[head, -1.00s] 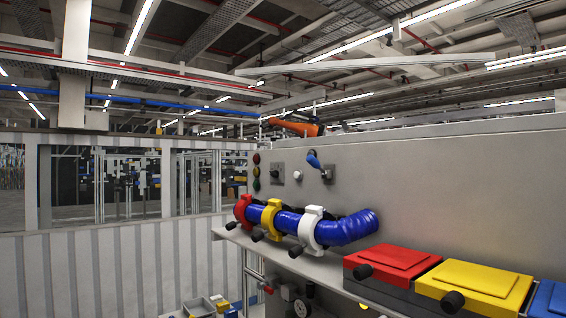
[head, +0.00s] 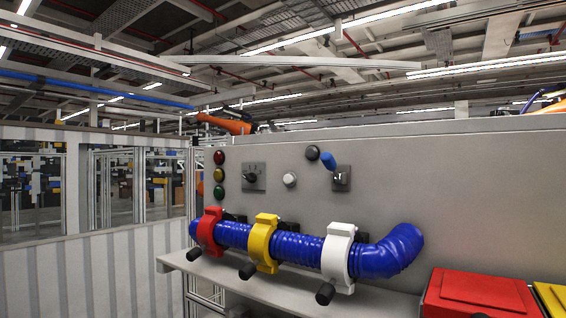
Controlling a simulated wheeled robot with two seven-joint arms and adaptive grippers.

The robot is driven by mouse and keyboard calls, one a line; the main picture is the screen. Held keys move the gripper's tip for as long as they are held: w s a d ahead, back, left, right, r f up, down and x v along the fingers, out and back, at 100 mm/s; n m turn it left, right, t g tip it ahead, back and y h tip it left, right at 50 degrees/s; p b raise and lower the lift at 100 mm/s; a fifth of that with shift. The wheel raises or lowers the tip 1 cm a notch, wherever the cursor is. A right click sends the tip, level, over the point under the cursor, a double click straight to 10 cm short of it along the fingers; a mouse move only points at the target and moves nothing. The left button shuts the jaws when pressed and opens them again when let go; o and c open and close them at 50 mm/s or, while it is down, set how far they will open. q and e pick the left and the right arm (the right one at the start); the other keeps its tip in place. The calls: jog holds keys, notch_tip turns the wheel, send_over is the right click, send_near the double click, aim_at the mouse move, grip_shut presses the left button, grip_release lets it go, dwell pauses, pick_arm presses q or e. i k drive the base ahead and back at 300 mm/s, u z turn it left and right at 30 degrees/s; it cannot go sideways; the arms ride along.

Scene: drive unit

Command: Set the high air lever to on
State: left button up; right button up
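A lever with a blue handle (head: 328,160) is mounted on a small metal plate (head: 342,184) on the grey panel (head: 450,190). The handle tilts up and to the left from its plate. It is the only blue-handled lever in view; I can read no label or on mark beside it. Neither of my grippers shows in the head view, and nothing touches the lever.
Left of the lever are a dark round button (head: 312,152), a white button (head: 290,180), a rotary switch (head: 252,176) and three lamps. Below, a blue hose (head: 300,247) with red, yellow and white clamps runs above a shelf (head: 225,271). A red box (head: 480,292) stands lower right.

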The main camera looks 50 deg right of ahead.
aim_at(327, 158)
jog(key=i, duration=1.95)
jog(key=z, duration=3.15)
